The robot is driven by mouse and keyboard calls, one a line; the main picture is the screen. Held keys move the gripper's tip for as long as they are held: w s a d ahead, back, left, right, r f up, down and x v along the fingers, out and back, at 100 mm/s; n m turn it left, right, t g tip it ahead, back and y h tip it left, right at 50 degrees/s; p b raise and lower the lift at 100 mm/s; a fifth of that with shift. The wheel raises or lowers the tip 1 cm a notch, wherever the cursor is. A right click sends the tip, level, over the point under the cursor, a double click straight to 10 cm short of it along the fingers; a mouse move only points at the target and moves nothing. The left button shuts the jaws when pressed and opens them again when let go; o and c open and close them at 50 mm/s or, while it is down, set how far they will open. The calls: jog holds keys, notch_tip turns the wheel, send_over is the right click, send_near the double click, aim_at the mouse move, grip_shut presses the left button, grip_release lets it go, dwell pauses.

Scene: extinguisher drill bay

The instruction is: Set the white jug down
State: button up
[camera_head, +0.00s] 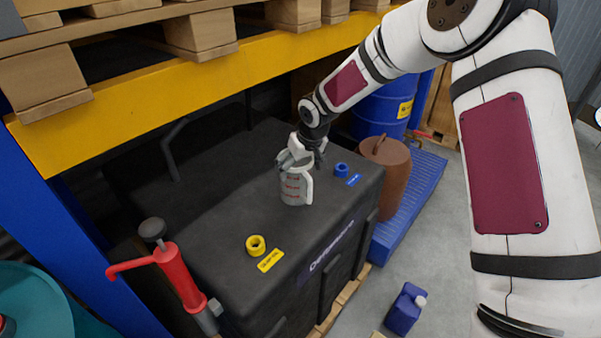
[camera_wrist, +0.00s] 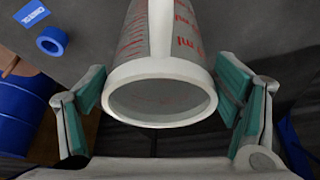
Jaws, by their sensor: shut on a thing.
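The white jug (camera_head: 295,187) with red markings is upright over the top of the black tank (camera_head: 215,205). I cannot tell whether its base touches the surface. My gripper (camera_head: 301,153) is shut on the jug near its top, coming down from above. In the wrist view, the jug's open rim (camera_wrist: 160,118) faces the camera between the two finger pads. Contact between the pads and the jug is not clear there.
A blue ring fitting (camera_head: 341,170) is right of the jug and a yellow one (camera_head: 256,245) is nearer the front. A red hand pump (camera_head: 178,275) stands at front left. A yellow shelf beam (camera_head: 190,75) with pallets hangs above the back.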

jog(key=shift+d+f, duration=0.1)
jog(key=shift+f, duration=1.3)
jog(key=o, duration=1.5)
jog(key=shift+f, duration=0.1)
jog(key=shift+o, duration=0.2)
jog(key=v, duration=1.2)
jog(key=shift+d+r, duration=0.1)
jog(key=shift+r, duration=0.2)
